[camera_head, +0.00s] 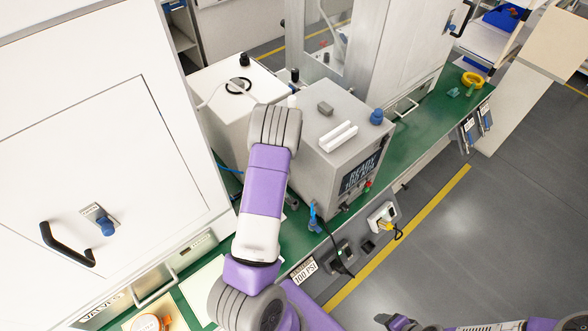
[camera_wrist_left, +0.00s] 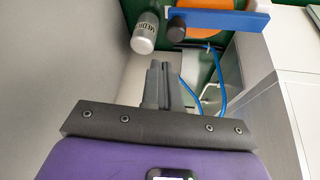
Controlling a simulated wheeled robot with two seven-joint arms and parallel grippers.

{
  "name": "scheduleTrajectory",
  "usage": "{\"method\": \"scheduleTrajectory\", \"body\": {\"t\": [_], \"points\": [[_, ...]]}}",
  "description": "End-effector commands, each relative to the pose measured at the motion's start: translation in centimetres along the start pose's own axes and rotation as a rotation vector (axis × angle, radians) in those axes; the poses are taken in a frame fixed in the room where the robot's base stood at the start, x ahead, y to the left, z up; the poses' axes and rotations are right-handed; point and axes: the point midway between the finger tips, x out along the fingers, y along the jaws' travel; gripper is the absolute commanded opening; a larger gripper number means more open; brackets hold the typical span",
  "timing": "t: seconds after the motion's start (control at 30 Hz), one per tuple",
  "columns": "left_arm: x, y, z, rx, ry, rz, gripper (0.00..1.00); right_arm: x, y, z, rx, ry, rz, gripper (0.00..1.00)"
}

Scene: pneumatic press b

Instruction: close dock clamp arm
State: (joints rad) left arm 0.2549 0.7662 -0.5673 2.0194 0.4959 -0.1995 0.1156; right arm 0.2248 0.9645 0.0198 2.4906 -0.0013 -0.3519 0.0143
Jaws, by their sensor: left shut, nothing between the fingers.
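In the left wrist view a blue bar (camera_wrist_left: 222,23) with a black round tip (camera_wrist_left: 176,30) lies across the top; it looks like the clamp arm. Behind it is an orange round part (camera_wrist_left: 200,5). My left gripper (camera_wrist_left: 158,68) is shut and empty, below the cylinder and bar and apart from the bar. In the head view my left arm hides this gripper and I cannot make out the bar. A dark part at the bottom edge (camera_head: 397,322) seems to be my right gripper, cut off.
A white cabinet (camera_head: 90,150) stands left of my left arm, and a light grey box with a display (camera_head: 335,160) stands right of it on the green bench (camera_head: 405,140). A blue hose (camera_wrist_left: 220,82) curves right of my fingers. Pale walls flank the gripper closely.

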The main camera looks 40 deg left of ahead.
Motion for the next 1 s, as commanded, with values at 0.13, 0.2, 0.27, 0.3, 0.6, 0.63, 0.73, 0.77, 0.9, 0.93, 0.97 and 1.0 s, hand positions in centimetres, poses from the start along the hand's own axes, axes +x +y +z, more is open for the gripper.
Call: {"method": "scheduleTrajectory", "body": {"t": [0.13,0.2,0.27,0.3,0.6,0.63,0.73,0.77,0.9,0.93,0.97,1.0], "points": [[-1.0,2.5,0.2,0.008,0.001,0.003,0.0,-0.3,-0.1,0.0,0.0,0.0,0.0,0.64],[-1.4,3.7,0.3,0.007,0.001,0.002,0.0,-0.4,-0.1,0.0,0.0,0.0,0.0,0.64],[-1.8,4.6,0.3,0.008,0.001,0.002,0.0,-0.5,-0.2,0.0,0.0,0.0,0.0,0.64],[-2.1,5.2,0.3,0.007,0.002,0.003,0.0,-0.5,-0.2,0.0,0.0,0.0,0.0,0.64],[-3.4,8.6,0.5,0.004,0.001,0.0,0.0,-0.9,-0.3,0.0,0.0,0.0,0.0,0.64],[-3.4,8.8,0.5,0.003,0.001,0.0,0.0,-0.9,-0.3,0.0,0.0,0.0,0.0,0.64],[-3.6,9.2,0.5,0.002,-0.001,0.0,0.0,-0.9,-0.3,0.0,0.0,0.0,0.0,0.64],[-3.6,9.2,0.5,0.002,0.0,-0.001,0.0,-0.9,-0.3,0.0,0.0,0.0,0.0,0.64],[-3.6,9.3,0.5,0.0,0.0,-0.001,0.0,-0.9,-0.3,0.0,0.0,0.0,0.0,0.64],[-3.6,9.3,0.5,0.0,0.0,-0.001,0.0,-0.9,-0.3,0.0,0.0,0.0,0.0,0.64],[-3.6,9.3,0.5,0.0,-0.001,-0.001,0.0,-0.9,-0.3,0.0,0.0,0.0,0.0,0.64],[-3.5,9.2,0.7,0.002,-0.002,-0.002,0.0,-0.9,-0.3,0.0,0.0,0.0,0.0,0.64]]}}
